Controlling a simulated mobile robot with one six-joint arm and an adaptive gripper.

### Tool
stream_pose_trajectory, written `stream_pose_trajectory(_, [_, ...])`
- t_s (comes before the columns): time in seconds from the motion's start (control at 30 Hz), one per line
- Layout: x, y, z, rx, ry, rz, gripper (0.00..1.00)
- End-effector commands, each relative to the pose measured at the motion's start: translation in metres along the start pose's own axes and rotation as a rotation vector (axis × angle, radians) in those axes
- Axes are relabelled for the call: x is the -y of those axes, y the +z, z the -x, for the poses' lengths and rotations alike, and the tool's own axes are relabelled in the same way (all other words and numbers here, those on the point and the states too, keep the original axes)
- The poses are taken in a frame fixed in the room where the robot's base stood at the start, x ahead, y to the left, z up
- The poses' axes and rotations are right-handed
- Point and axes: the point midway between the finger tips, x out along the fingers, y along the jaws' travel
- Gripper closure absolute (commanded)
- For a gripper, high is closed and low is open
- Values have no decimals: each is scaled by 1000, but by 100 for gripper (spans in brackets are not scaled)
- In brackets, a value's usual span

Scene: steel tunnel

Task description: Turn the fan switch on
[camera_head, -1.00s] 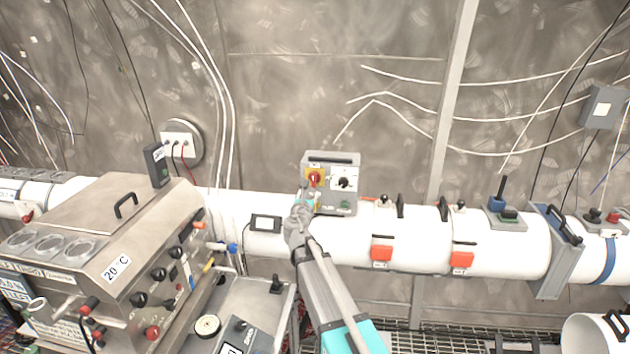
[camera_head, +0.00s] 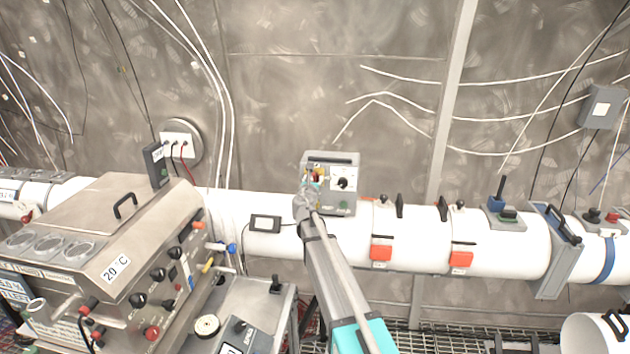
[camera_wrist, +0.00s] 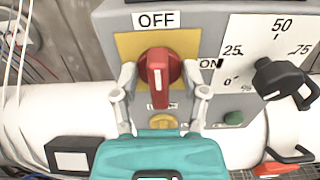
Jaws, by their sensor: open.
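The fan switch (camera_wrist: 160,78) is a red rotary knob on a yellow plate. In the wrist view its handle stands upright, in line with the OFF label (camera_wrist: 157,20) above; the ON label (camera_wrist: 209,64) is to its right. In the head view the switch (camera_head: 316,173) is partly hidden behind my gripper (camera_head: 312,186). In the wrist view my gripper (camera_wrist: 160,80) is open, with one finger on each side of the red handle. I cannot tell whether either finger touches it. The grey control box (camera_head: 342,208) carrying the switch sits on the white pipe.
Right of the switch is a black dial (camera_wrist: 284,80) with a numbered scale. A green button (camera_wrist: 234,117) and a yellow part (camera_wrist: 163,121) sit below. A small black display (camera_head: 265,223) is on the pipe to the left. A steel machine (camera_head: 110,225) stands at left.

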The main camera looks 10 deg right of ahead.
Motion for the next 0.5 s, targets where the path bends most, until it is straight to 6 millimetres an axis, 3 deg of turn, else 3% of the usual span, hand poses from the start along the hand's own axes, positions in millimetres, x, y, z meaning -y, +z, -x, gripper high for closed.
stream_pose_trajectory(0.2, [0,0,0,0,0,0,43])
stream_pose_trajectory(0.5, [-1,0,0,0,0,0,97])
